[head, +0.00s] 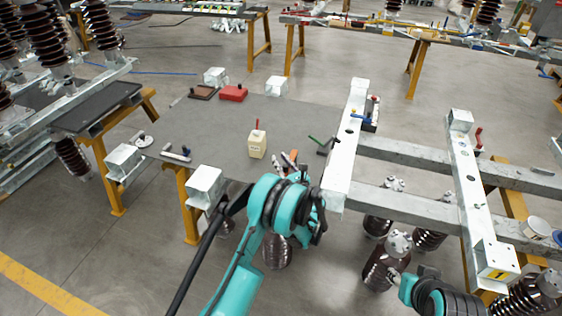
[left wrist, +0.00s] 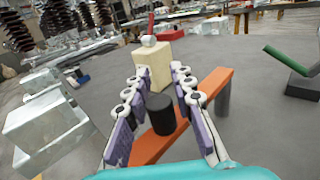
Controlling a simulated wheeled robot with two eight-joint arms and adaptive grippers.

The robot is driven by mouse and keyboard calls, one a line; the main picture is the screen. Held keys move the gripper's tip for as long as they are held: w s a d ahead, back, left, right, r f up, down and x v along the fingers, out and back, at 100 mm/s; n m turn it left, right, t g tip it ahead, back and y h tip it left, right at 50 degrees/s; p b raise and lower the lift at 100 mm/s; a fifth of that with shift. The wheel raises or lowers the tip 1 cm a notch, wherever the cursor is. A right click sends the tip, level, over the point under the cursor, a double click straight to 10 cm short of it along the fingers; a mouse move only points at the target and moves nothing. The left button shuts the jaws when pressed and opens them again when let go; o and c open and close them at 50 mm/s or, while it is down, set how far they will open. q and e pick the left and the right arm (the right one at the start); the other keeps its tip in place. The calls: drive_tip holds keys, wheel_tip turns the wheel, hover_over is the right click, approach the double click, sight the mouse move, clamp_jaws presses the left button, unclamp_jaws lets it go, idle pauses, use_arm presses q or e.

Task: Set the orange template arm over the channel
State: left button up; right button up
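In the head view my left arm mostly hides the template arm; only a bit of orange (head: 291,157) shows. The pale steel channel (head: 345,150) lies to the right of it. My right gripper (head: 394,276) is small and unclear at lower right.
A green-handled tool (head: 321,144) lies near the channel. Brown insulators (head: 384,262) stand below the steel frame.

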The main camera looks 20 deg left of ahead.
use_arm(q)
clamp_jaws()
drive_tip(key=shift+d, duration=0.1)
drive_tip(key=shift+s+d+f+n+g+y+b, duration=0.1)
drive_tip(key=shift+d+n+g+y+b, duration=0.4)
drive_tip(key=shift+n+g+y, duration=0.25)
drive_tip(key=shift+s+d+n+g+y, duration=0.15)
drive_tip(key=shift+d+n+g+y, duration=0.6)
drive_tip(key=shift+g, duration=0.3)
drive_tip(key=shift+a, duration=0.1)
drive_tip(key=o, duration=0.6)
unclamp_jaws()
drive_tip(key=shift+c, duration=0.2)
